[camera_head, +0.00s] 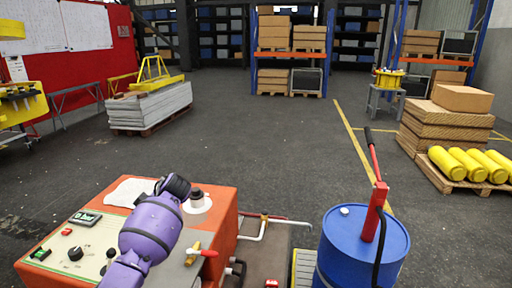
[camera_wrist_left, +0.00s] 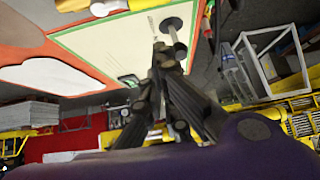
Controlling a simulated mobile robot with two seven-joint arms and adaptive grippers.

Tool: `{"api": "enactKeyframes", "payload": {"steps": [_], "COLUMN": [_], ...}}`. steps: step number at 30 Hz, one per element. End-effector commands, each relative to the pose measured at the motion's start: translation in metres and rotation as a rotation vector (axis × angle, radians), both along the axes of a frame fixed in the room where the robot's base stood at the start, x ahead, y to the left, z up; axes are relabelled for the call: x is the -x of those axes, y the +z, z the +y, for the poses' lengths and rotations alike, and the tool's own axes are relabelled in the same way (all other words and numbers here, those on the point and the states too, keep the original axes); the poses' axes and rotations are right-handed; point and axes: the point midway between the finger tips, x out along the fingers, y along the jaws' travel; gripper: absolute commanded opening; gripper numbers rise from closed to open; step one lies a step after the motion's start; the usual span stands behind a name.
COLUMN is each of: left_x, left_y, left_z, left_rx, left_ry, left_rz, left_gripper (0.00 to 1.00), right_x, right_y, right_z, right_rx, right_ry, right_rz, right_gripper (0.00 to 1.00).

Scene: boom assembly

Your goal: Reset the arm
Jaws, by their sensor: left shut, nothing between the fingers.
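My left arm (camera_head: 150,228) is purple and reaches over the orange control console (camera_head: 228,215) at the lower left of the head view. In the left wrist view my left gripper (camera_wrist_left: 165,50) is shut and empty. Its black fingertips appear close to a dark knob (camera_wrist_left: 172,26) on the console's pale panel; I cannot tell whether they touch. My right gripper shows in neither view.
A blue barrel (camera_head: 340,255) with a red-handled pump (camera_head: 374,200) stands right of the console. Stacked boards (camera_head: 150,107) and a pallet of yellow cylinders (camera_head: 455,165) stand farther back. The middle floor is clear.

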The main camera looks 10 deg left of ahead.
Motion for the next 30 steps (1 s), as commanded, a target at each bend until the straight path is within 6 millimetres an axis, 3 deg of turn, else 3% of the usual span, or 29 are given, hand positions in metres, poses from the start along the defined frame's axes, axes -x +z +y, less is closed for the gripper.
{"api": "enactKeyframes", "payload": {"steps": [5,9,12,16,20,23,26,30], "left_x": [-0.040,-0.085,-0.099,-0.094,-0.067,-0.031,0.014,0.090], "left_y": [0.011,0.026,0.014,-0.017,-0.055,-0.086,-0.113,-0.143], "left_z": [-0.006,-0.037,-0.065,-0.107,-0.150,-0.183,-0.213,-0.246], "left_rx": [-0.016,-0.065,-0.113,-0.178,-0.237,-0.274,-0.302,-0.316], "left_ry": [-0.263,-0.572,-0.796,-1.069,-1.301,-1.454,-1.575,-1.685], "left_rz": [0.004,-0.029,-0.031,-0.027,-0.030,-0.045,-0.069,-0.112], "left_gripper": [0.00,0.00,0.00,0.00,0.00,0.00,0.00,0.00], "right_x": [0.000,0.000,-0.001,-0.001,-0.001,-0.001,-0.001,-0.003], "right_y": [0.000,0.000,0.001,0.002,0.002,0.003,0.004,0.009], "right_z": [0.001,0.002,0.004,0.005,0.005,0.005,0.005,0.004], "right_rx": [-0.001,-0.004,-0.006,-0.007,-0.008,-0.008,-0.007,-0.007], "right_ry": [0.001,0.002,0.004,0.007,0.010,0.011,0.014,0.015], "right_rz": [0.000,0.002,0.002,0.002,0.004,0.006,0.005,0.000], "right_gripper": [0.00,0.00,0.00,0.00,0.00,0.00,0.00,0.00]}}
